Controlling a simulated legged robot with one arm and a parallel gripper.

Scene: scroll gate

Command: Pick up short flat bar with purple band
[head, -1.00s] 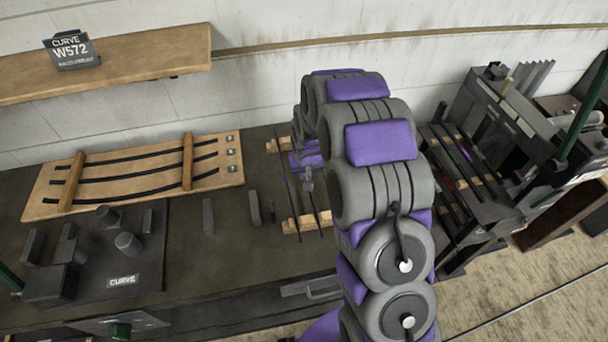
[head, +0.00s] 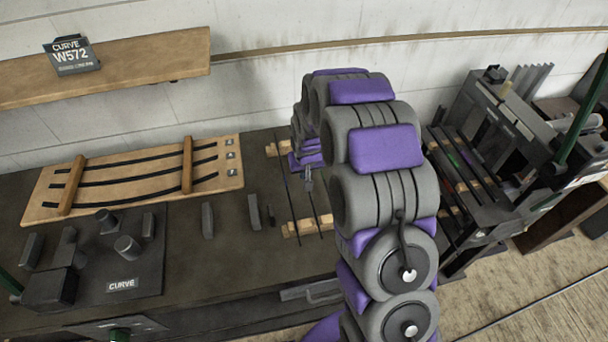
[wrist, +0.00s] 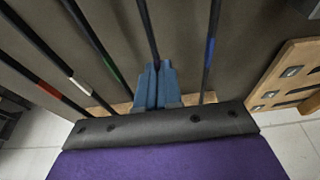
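In the wrist view my gripper (wrist: 158,74) has two blue fingers close together at the middle. A thin dark bar (wrist: 147,30) runs from the top edge down to the fingertips; it has a faint purplish tint, but no clear purple band can be made out. The fingers hide its near part, so I cannot tell whether they grip it. In the head view my gripper (head: 308,180) hangs small and dark beside my arm, at the bars on wooden supports on the bench.
In the wrist view a blue-banded bar (wrist: 210,50) lies right of the fingers. Green-banded (wrist: 106,60), white-banded (wrist: 75,80) and red-banded (wrist: 45,86) bars lie left. In the head view a wooden board (head: 130,180) with curved strips lies left, and a bar rack (head: 465,175) stands right.

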